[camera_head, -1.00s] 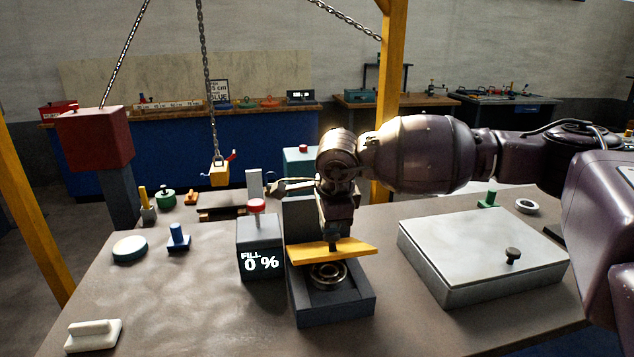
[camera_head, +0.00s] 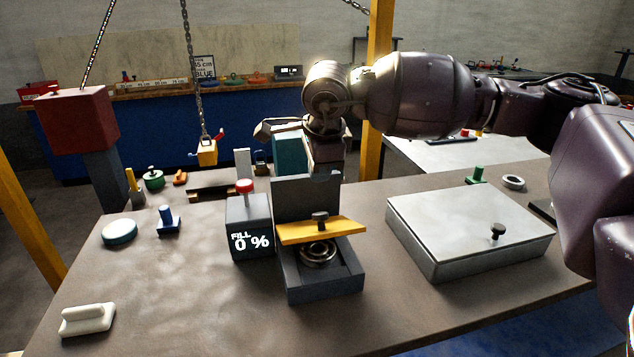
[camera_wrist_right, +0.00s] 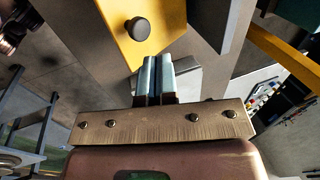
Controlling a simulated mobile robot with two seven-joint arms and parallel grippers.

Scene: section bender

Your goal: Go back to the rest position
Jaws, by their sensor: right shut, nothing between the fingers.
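My right arm comes in from the right in the head view, with its wrist above the back of the dark fixture (camera_head: 320,287). My right gripper (camera_wrist_right: 157,78) shows in the wrist view with its two pale blue fingers shut side by side and nothing between them. In the head view its fingertips are not clearly visible. A yellow plate (camera_head: 295,233) with a dark knob sits tilted on the fixture, over a metal ring (camera_head: 318,253). The plate also shows in the wrist view (camera_wrist_right: 125,38), apart from the fingers. My left gripper is out of view.
A box with a red button (camera_head: 245,186) and a "FILL 0 %" display stands left of the fixture. A grey lidded box (camera_head: 450,226) stands right. A yellow post (camera_head: 377,120) rises behind my arm. A chain with a yellow hook block (camera_head: 206,153) hangs left.

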